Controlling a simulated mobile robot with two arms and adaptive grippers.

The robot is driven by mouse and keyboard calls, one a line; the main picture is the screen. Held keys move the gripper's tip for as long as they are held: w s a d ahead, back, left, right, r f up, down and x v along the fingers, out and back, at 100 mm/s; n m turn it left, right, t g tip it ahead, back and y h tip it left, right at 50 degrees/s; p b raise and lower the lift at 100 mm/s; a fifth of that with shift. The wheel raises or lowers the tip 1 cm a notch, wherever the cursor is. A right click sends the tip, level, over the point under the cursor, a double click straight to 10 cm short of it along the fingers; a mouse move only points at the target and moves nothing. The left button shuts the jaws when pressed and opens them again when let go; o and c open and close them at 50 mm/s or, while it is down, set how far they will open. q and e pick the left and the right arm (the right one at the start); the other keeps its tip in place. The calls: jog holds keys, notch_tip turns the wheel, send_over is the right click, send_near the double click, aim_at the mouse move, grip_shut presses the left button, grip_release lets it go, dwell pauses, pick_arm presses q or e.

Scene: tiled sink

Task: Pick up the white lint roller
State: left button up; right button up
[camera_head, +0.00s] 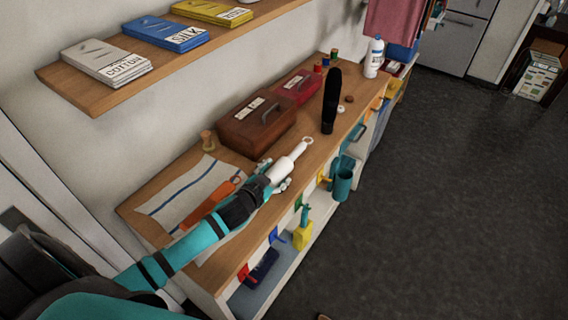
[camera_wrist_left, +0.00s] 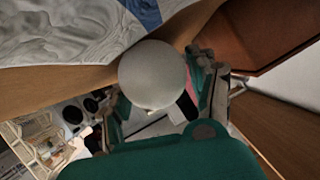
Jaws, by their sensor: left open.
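The white lint roller (camera_head: 287,166) lies at the front edge of the wooden counter, its ring-ended handle pointing away from me. My left gripper (camera_head: 281,182) is at the near end of the roller, with its fingers open around or beside it. In the left wrist view the roller's round white end (camera_wrist_left: 152,74) shows large between the open fingers of my left gripper (camera_wrist_left: 160,105). I cannot tell whether the fingers touch it. My right gripper is in neither view.
A brown box (camera_head: 256,124), a red box (camera_head: 299,87) and an upright black object (camera_head: 331,100) stand on the wooden counter (camera_head: 352,100). A striped cloth (camera_head: 182,192) lies left of my arm. Hooks with hanging items line the front edge. A shelf (camera_head: 103,99) overhangs the left.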

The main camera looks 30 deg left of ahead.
pick_arm(q)
jog(key=shift+w+f, duration=0.25)
jog(key=shift+w, duration=0.35)
jog(key=c, duration=1)
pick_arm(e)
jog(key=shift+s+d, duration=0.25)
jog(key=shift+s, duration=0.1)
pick_arm(q)
jog(key=shift+r, duration=0.1)
